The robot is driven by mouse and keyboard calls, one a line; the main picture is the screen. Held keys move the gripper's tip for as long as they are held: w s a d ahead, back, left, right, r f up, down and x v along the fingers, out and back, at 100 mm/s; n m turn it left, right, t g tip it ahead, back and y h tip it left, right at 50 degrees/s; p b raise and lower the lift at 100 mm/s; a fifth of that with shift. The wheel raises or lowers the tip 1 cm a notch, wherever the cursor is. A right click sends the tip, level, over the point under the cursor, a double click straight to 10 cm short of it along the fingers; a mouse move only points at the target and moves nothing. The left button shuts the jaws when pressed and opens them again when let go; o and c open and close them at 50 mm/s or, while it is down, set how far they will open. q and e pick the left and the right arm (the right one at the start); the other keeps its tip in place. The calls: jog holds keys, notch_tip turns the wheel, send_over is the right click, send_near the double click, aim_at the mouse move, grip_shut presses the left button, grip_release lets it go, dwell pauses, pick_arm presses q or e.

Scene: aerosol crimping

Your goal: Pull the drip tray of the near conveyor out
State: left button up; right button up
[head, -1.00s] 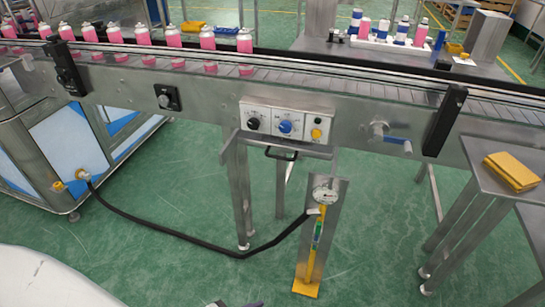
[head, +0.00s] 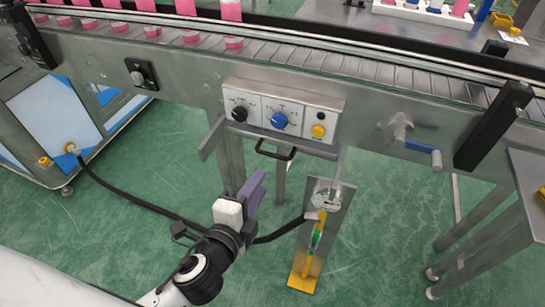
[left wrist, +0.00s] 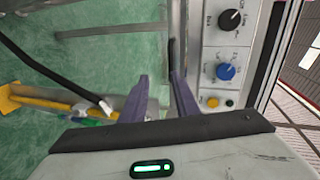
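The near conveyor (head: 375,123) runs across the head view. A black bar handle (head: 275,153) hangs just under its control panel (head: 280,117); I take it as the drip tray's handle. The tray's body is mostly hidden under the conveyor. My left gripper (head: 256,188) is below the handle in the picture, apart from it, with purple fingers. In the left wrist view its two fingers (left wrist: 160,80) are spread and empty. A dark upright bar (left wrist: 171,38), likely the handle, shows ahead of them, left of the panel. My right gripper is not in view.
A gauge stand (head: 316,230) with a yellow base stands on the green floor right of my left gripper. A black hose (head: 130,207) runs to it from the left cabinet. A blue-handled valve (head: 425,152) sticks out of the conveyor side. Pink cans (head: 187,10) ride the belt.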

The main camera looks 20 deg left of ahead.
aim_at(274, 154)
pick_arm(q)
jog(key=shift+m+t, duration=0.3)
jog(key=shift+m, duration=0.2)
jog(key=x, duration=0.3)
jog(key=r+x, duration=0.1)
jog(key=x, duration=0.5)
jog(key=shift+w+r, duration=0.35)
jog(key=shift+w, duration=0.1)
jog(key=shift+w+f, duration=0.15)
jog(key=shift+w, duration=0.4)
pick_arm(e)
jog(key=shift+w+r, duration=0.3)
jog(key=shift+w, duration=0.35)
pick_arm(q)
grip_shut()
